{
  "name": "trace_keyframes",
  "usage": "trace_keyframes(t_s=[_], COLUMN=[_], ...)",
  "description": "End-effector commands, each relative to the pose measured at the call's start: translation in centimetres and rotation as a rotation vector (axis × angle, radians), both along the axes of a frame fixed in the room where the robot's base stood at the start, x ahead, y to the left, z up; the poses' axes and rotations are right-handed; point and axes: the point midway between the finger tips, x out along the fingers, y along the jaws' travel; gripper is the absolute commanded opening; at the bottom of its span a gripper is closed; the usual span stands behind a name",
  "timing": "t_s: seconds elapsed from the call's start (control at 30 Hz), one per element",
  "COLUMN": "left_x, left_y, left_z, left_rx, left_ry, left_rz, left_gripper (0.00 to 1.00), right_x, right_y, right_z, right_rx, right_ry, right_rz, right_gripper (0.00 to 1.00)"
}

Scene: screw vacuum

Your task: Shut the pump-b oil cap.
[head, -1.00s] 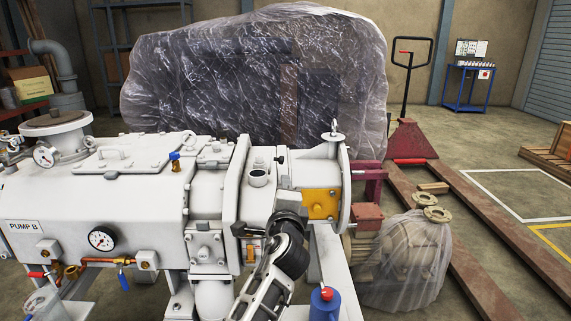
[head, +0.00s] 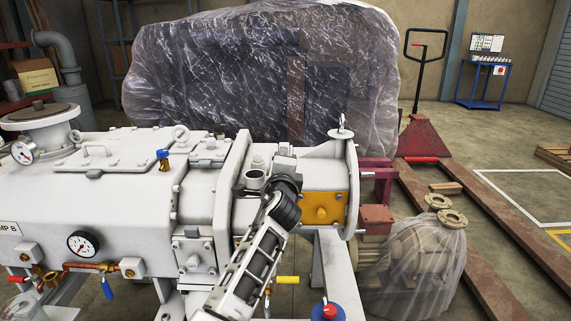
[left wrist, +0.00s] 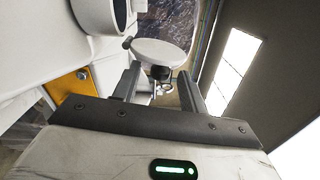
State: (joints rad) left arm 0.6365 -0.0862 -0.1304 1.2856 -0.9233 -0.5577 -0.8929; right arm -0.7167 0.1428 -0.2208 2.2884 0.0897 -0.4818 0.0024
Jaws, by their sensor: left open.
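The white pump B (head: 130,200) fills the left and middle of the head view. A short round white neck (head: 255,180) stands on top of its right part, with a dark opening. The left wrist view also shows a neck (left wrist: 96,14) at top left. A white disc (left wrist: 160,52), which looks like the oil cap, stands open beside and above the neck. My left gripper (left wrist: 159,82) is open, its two fingers reaching toward the disc; contact cannot be told. In the head view my left wrist partly hides the area right of the neck. My right gripper is not in view.
An orange plate (head: 322,207) and an upright end flange with a lifting eye (head: 342,122) lie right of the neck. A plastic-wrapped machine (head: 260,80) stands behind. A wrapped motor (head: 420,262) and pallet truck (head: 417,140) are at right.

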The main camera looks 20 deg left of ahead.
Motion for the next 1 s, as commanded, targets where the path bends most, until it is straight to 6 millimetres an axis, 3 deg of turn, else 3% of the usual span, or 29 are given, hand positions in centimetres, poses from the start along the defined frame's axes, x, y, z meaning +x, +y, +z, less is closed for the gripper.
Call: trace_keyframes(t_s=[0.23, 0.27, 0.4, 0.73, 1.0], left_x=[0.03, 0.02, 0.01, -0.02, -0.19], left_y=[0.05, 0.05, 0.03, 0.12, 0.66], left_z=[0.00, -0.01, -0.02, 0.07, 0.57], left_rx=[0.000, 0.000, 0.000, -0.029, -0.172], left_ry=[0.000, 0.000, 0.000, -0.008, -0.049], left_rz=[0.000, 0.000, 0.000, 0.000, 0.000], left_gripper=[0.43, 0.37, 0.00, 0.00, 0.00], right_x=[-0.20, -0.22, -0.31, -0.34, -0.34], right_y=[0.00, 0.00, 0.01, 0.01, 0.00], right_z=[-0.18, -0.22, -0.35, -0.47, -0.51], right_rx=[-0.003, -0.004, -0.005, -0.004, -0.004], right_ry=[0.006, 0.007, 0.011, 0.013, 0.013], right_rz=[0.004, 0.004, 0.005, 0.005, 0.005], right_gripper=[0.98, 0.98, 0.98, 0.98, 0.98])
